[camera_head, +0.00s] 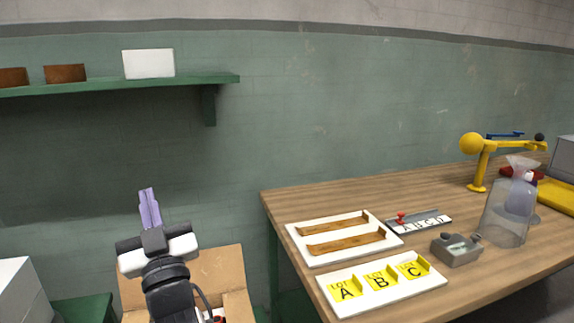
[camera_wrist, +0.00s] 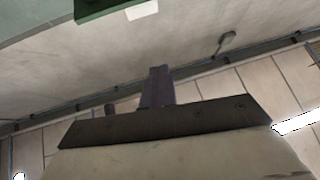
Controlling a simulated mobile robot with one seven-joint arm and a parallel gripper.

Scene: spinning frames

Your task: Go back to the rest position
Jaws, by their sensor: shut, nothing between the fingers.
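My gripper (camera_head: 149,207) is in the lower left of the head view, left of the wooden table and in front of the green wall. Its purple fingers are together, point upward and hold nothing.
A wooden table (camera_head: 450,215) fills the right, bearing a white tray (camera_head: 310,258) with two brown strips, a lot card (camera_head: 345,305), a grey device (camera_head: 456,250), a clear container (camera_head: 503,222) and a yellow stand (camera_head: 482,165). A cardboard box (camera_head: 222,268) is below my gripper. A green shelf (camera_head: 110,86) hangs upper left.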

